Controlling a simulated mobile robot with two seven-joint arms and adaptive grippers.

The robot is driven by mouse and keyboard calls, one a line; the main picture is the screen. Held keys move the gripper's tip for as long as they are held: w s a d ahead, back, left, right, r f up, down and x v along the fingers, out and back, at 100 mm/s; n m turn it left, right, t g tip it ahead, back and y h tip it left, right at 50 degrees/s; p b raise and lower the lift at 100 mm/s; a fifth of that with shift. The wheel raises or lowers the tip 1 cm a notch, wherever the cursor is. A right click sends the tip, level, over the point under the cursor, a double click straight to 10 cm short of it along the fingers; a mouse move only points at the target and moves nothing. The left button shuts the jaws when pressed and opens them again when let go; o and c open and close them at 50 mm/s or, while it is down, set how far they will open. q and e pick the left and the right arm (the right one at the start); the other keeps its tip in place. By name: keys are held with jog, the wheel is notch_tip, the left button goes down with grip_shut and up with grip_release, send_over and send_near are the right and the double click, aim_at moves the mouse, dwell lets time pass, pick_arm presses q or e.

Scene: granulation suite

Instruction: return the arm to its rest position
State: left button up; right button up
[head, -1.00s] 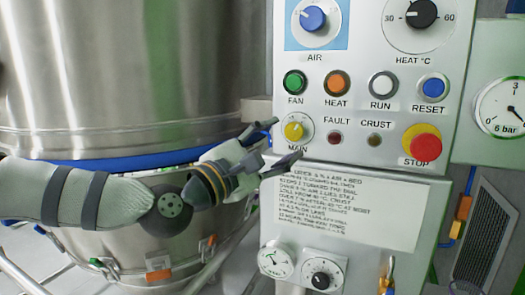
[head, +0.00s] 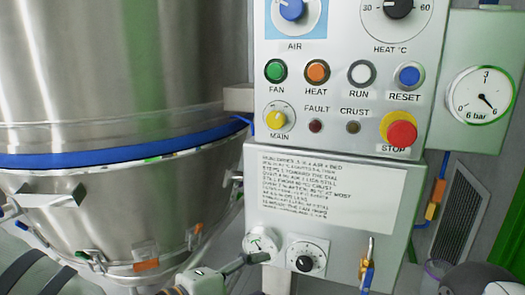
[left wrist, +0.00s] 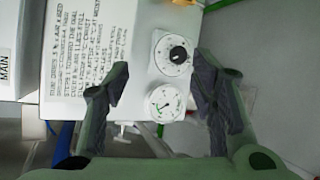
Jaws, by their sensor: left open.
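My left gripper (head: 228,267) is low in the head view, at the bottom edge, in front of the lower part of the control panel. It also shows in the left wrist view (left wrist: 159,68), with its two dark fingers spread apart and nothing between them. Beyond the fingers are a small round gauge (left wrist: 168,102) and a black dial (left wrist: 178,54) on the panel's lower box. My left forearm crosses the bottom left corner of the head view. A piece of my right arm shows at the bottom right corner, without visible fingers.
A steel vessel (head: 120,70) with a blue band stands at the left. The control panel (head: 335,100) carries the yellow MAIN knob (head: 276,119), several buttons and the red STOP button (head: 401,133). A pressure gauge (head: 480,95) is at the right. A valve (head: 367,270) sits below.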

pick_arm(q)
jog(key=s+a+f+m+g+y+p, duration=0.1)
jog(key=s+a+f+m+g+y, duration=0.2)
jog(key=s+f, duration=0.6)
jog(key=s+a+f+m+g+y, duration=0.15)
jog(key=s+f+g, duration=0.25)
jog(key=s+f, duration=0.55)
jog(key=s+a+f+m+g+y, duration=0.2)
jog(key=s+a+m, duration=0.2)
jog(key=s+a, duration=0.3)
jog(key=s+a+f+m+g+y+p, duration=0.1)
jog(key=s+a+f+m+g+y, duration=0.2)
jog(key=s+a, duration=0.5)
jog(key=s+m, duration=0.1)
jog(key=s, duration=0.4)
jog(key=shift+a+g+y, duration=0.15)
jog(key=shift+g+y, duration=0.15)
jog(key=shift+y, duration=0.05)
pick_arm(e)
jog(key=shift+t, duration=0.6)
jog(key=w+r, duration=0.2)
jog(key=r, duration=0.1)
jog(key=shift+w, duration=0.4)
pick_arm(q)
jog(key=shift+f, duration=0.1)
